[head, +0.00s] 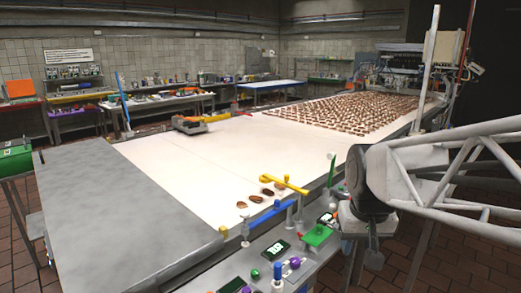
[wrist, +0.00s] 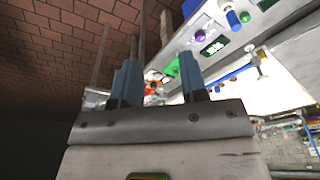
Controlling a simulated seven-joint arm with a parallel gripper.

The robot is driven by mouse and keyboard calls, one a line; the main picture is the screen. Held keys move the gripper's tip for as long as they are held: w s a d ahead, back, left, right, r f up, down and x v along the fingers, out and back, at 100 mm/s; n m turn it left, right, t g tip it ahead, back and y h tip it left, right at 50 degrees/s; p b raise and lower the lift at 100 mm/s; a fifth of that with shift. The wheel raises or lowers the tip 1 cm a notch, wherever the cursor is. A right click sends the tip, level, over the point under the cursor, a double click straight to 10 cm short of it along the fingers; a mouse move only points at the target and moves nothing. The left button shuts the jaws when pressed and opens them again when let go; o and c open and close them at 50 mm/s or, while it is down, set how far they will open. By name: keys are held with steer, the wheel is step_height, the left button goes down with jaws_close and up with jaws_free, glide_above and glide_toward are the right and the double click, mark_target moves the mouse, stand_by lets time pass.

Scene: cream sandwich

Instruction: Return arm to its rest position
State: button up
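My gripper (wrist: 160,76) shows in the wrist view as two blue fingers standing apart, with nothing held between them. In the head view my arm (head: 445,175), a pale lattice link with a dark joint, reaches in from the right edge. Its end hangs beside the control panel at the belt's near right side, clear of the belt. The fingers are not clearly visible in the head view.
A white conveyor belt (head: 190,165) carries many small sandwiches (head: 360,112) at its far end. Several brown pieces (head: 256,199) lie near a yellow bar (head: 278,181) and a blue bar (head: 270,214). The control panel (head: 262,255) has buttons and displays. A grey metal plate (head: 120,215) is empty.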

steer(key=s+a+f, duration=0.1)
steer(key=s+f, duration=0.3)
steer(key=s, duration=0.7)
steer(key=shift+s, duration=0.35)
stand_by(0.4)
